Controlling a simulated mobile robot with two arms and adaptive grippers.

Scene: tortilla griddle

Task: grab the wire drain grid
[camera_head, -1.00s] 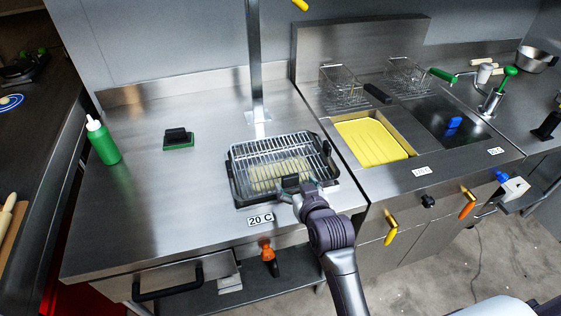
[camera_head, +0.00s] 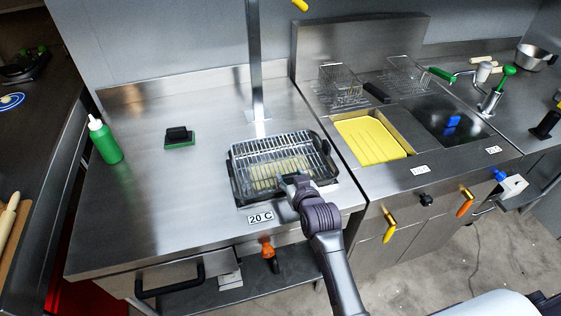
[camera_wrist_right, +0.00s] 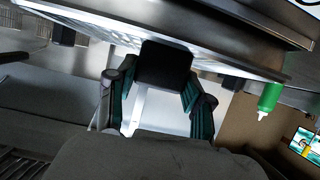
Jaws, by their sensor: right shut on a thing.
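The wire drain grid (camera_head: 290,147) is a silvery rack of thin bars in a dark rectangular frame. It lies on the steel counter behind the "20 C" label, with a pale yellowish area showing through its bars. My right gripper (camera_head: 288,184) is at the near edge of the grid. In the right wrist view, its fingers are on both sides of a black block-like grip (camera_wrist_right: 165,65), which appears to be the grid's handle. The gripper is shut on it. The grid looks level; whether it touches the counter is hard to tell. My left gripper is out of view.
A metal post (camera_head: 256,60) rises behind the grid. A green bottle (camera_head: 103,140) and a black-and-green scrubber (camera_head: 179,137) stand to the left. A yellow-filled basin (camera_head: 372,139) and wire baskets (camera_head: 340,86) are to the right. The counter's left half is mostly clear.

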